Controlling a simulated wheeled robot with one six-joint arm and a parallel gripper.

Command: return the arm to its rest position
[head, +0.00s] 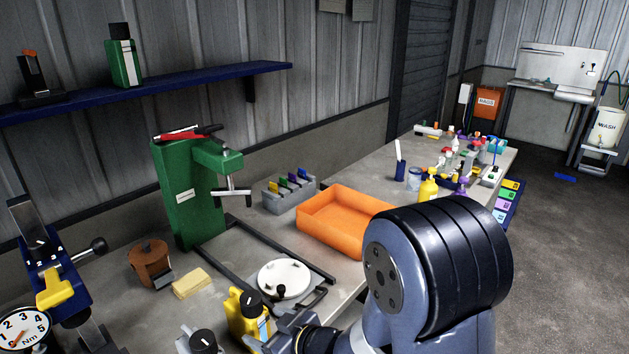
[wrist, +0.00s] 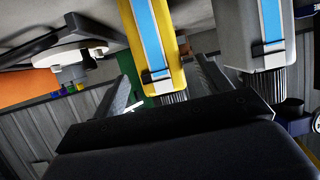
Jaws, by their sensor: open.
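My arm (head: 435,260) reaches in from the lower right of the head view, with its large dark joint in front of the bench. My gripper (wrist: 162,72) shows in the wrist view as two dark fingers spread apart. In the head view it is low, beside a yellow bottle (head: 247,318) with a black cap. The wrist view is turned over; the yellow bottle (wrist: 153,35) appears between the fingers there, and I cannot tell whether they touch it. A grey bottle (wrist: 248,35) stands next to it. The head view cuts this grey bottle (head: 197,343) off at the bottom edge.
A green press (head: 185,205), an orange tray (head: 345,222) and a round white plate (head: 284,279) in a dark frame are on the bench. A yellow sponge (head: 191,283) lies left. A blue device with a dial (head: 22,328) is far left. Open floor (head: 565,240) lies right.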

